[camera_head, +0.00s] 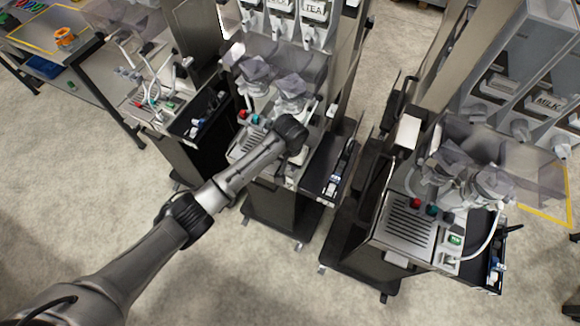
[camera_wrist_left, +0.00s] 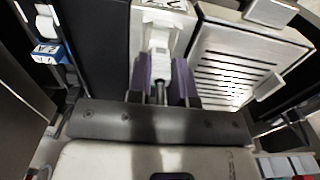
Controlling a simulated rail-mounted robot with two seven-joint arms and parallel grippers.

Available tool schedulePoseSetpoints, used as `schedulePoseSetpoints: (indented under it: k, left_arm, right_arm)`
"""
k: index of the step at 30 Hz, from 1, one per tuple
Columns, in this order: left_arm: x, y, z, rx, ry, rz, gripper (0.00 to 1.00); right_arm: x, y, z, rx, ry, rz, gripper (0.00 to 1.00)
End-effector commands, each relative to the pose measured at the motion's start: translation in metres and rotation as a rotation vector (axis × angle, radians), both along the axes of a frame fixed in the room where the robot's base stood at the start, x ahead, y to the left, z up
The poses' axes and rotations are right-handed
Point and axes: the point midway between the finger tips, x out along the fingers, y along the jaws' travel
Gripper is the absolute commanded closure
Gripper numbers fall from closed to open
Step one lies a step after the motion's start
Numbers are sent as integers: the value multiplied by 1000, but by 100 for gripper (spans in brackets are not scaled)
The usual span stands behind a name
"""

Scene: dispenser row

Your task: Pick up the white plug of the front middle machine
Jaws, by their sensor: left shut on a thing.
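The front middle machine (camera_head: 270,208) stands at the centre of the head view, with a slotted drip tray on its top. My left arm reaches over it from the lower left, and its wrist hides the gripper's fingers in that view. In the left wrist view my left gripper (camera_wrist_left: 161,75) is shut on the white plug (camera_wrist_left: 160,38), which sits between the two dark purplish fingers. The plug is at a pale panel beside the slotted drip tray (camera_wrist_left: 232,66). I cannot tell whether it is seated or free. My right gripper is not in view.
A black side tray (camera_head: 330,165) with small items is on the machine's right. Another machine (camera_head: 405,222) stands to the right, with a narrow floor gap between. A third machine (camera_head: 195,148) and a table (camera_head: 62,48) are on the left. Clear floor lies in front.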

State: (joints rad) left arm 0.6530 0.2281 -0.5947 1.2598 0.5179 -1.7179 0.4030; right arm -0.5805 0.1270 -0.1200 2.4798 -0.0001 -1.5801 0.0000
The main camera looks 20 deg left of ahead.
Motion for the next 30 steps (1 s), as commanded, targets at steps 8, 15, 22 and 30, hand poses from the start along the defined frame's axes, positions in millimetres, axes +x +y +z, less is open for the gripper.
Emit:
schedulePoseSetpoints:
  k: [8, 15, 22, 30]
  left_arm:
    - [-14, -53, 37, -3, -2, -3, 100]
    - [-23, -90, 60, -2, -2, -2, 100]
    - [-29, -108, 71, 1, -1, 0, 100]
    - [-30, -113, 74, 1, 0, 0, 100]
  right_arm:
    - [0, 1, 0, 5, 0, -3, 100]
    - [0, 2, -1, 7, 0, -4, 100]
    - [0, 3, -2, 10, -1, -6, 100]
    - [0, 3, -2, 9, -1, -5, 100]
